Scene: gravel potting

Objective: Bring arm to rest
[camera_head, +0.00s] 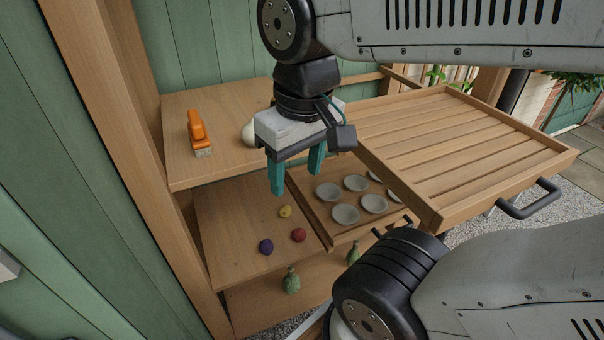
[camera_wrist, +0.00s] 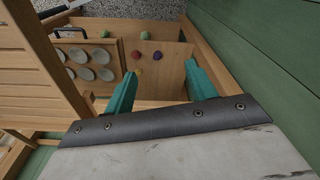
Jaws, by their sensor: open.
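My gripper (camera_head: 296,175) hangs from my arm in front of the wooden shelves, its two teal fingers apart with nothing between them. In the wrist view the teal fingers (camera_wrist: 163,88) are also spread and empty. Past them are a yellow ball (camera_wrist: 138,72), a red ball (camera_wrist: 136,55) and a purple ball (camera_wrist: 157,55) on the middle shelf. In the head view the yellow ball (camera_head: 285,211), red ball (camera_head: 298,235) and purple ball (camera_head: 266,246) lie below the gripper, apart from it.
A slatted wooden tray (camera_head: 470,140) with a black handle juts out at right. Below it a wooden tray (camera_head: 320,215) holds several grey dishes (camera_head: 345,214). An orange tool (camera_head: 197,132) and a pale round object (camera_head: 248,134) are on the top shelf (camera_head: 225,165). Green bottle-like objects (camera_head: 291,281) stand lower down.

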